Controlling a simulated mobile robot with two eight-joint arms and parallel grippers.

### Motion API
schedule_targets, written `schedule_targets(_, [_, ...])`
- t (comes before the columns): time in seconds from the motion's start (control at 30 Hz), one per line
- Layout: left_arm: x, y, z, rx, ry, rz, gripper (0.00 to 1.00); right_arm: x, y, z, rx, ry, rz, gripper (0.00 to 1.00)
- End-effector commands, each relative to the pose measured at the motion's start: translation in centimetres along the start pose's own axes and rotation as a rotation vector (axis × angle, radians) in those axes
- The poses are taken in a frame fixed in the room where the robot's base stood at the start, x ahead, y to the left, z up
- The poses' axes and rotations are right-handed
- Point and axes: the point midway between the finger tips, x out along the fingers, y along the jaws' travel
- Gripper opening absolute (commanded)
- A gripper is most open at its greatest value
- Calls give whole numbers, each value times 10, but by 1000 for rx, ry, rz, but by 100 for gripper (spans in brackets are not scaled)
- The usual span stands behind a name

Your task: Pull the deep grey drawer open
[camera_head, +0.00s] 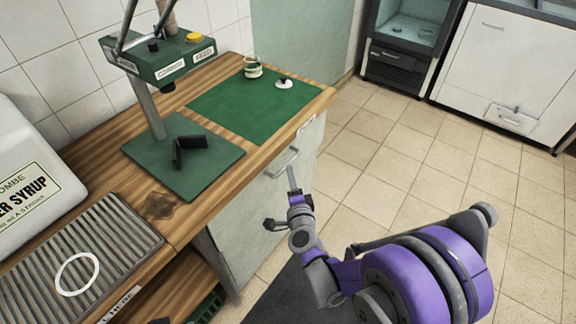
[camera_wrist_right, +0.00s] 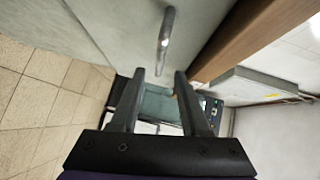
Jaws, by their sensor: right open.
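The deep grey drawer (camera_head: 262,205) is a pale grey front under the wooden counter, and it looks shut. Its metal bar handle (camera_head: 283,164) is near the top of the front. In the right wrist view the handle (camera_wrist_right: 166,38) runs lengthwise ahead of the fingertips, roughly in line with the gap between them. My right gripper (camera_head: 280,203) is open and empty in front of the drawer, with its fingers (camera_wrist_right: 159,76) apart and not around the handle. My left gripper is not in view.
The wooden counter (camera_head: 180,212) overhangs the drawer; it also shows close beside my fingers in the wrist view (camera_wrist_right: 232,42). On it are a green press (camera_head: 180,60), a green mat (camera_head: 230,110) with a jar (camera_head: 253,68), and a ribbed tray (camera_head: 105,235). The tiled floor (camera_head: 410,180) to the right is clear.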

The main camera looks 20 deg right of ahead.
Motion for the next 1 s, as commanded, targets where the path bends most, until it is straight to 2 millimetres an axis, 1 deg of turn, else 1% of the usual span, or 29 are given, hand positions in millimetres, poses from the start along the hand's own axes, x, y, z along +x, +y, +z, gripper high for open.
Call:
schedule_targets(0.03, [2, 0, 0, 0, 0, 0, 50, 12, 1, 0, -1, 1, 1, 46])
schedule_targets(0.1, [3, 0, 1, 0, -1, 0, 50, 25, 1, 0, -1, 0, 1, 46])
schedule_targets(0.3, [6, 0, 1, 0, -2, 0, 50, 55, 1, 0, -2, -1, 1, 46])
schedule_targets(0.4, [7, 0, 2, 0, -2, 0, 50, 62, 0, 0, -2, -1, 0, 46])
schedule_targets(0.5, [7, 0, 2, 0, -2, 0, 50, 66, 0, 0, -2, -1, 0, 46])
schedule_targets(0.73, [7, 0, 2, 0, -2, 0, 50, 66, 0, 0, -2, -1, 0, 46])
schedule_targets(0.77, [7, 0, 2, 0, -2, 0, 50, 66, 0, 0, -2, -1, 1, 44])
schedule_targets(0.8, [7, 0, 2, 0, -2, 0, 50, 66, 0, 0, -2, -2, 1, 37])
schedule_targets(0.87, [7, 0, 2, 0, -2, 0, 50, 66, 0, 0, -2, -2, 1, 26])
schedule_targets(1.0, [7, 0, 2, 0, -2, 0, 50, 66, 0, 0, -2, -2, 1, 1])
